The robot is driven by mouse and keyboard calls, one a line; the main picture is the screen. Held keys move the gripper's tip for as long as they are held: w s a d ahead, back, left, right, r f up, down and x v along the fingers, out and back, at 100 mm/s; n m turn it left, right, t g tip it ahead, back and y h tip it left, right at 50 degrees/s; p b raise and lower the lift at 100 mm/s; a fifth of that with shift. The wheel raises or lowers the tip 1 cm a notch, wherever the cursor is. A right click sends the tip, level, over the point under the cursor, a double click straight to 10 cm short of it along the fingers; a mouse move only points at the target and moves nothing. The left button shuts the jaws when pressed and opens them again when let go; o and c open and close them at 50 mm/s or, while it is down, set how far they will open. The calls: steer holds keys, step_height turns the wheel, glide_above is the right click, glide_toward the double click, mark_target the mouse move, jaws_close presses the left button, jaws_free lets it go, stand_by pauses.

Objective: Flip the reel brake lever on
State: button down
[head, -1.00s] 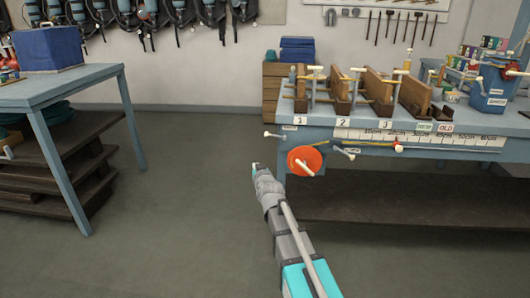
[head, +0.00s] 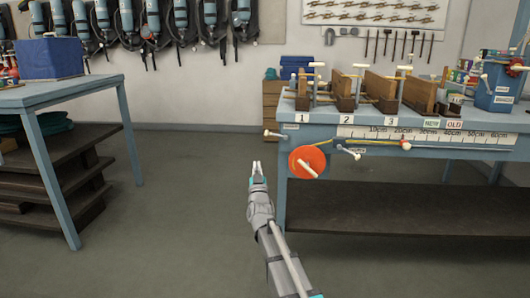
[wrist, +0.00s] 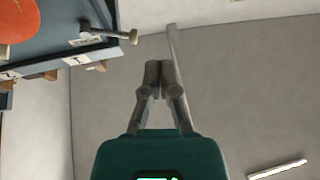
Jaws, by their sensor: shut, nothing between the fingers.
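An orange reel (head: 309,161) with a pale crank handle sits on the front left of the blue bench; its edge shows in the wrist view (wrist: 14,22). A pale-tipped lever (head: 274,133) sticks out left from the bench corner above the reel. In the wrist view this lever (wrist: 122,36) has a small label plate at its base. Another pale-ended lever (head: 348,151) is right of the reel. I cannot read which is the brake lever. My gripper (head: 257,164) is shut and empty, left of the reel and below the corner lever, apart from both.
The blue bench (head: 420,165) carries wooden clamps and a ruler strip; a dark shelf (head: 400,207) lies below. A blue table (head: 70,92) stands at the left. The floor (head: 190,200) between them is clear.

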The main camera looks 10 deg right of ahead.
steer(key=shift+s+d+f+m+t+h+b, duration=0.15)
steer(key=shift+f+m+t+h+b, duration=0.4)
steer(key=shift+h+b, duration=0.65)
steer(key=shift+s+d+f+m+t+h+b, duration=0.1)
steer(key=shift+d+f+m+t+h+b, duration=0.15)
steer(key=shift+f+m+h+b, duration=0.75)
steer(key=shift+s+d+f+m+t+h+b, duration=0.15)
steer(key=shift+f+m+t+h+b, duration=0.3)
steer(key=shift+h+b, duration=0.95)
steer(key=shift+w+r, duration=0.1)
steer(key=shift+r, duration=0.2)
steer(key=p+x, duration=0.9)
steer(key=x, duration=0.4)
steer(key=shift+w+d+r+p, duration=0.15)
steer(key=shift+w+d+p, duration=0.05)
steer(key=shift+w+p, duration=0.2)
steer(key=shift+d+r+m+g+h, duration=0.1)
steer(key=shift+d+m+g+h, duration=0.2)
steer(key=shift+m, duration=0.2)
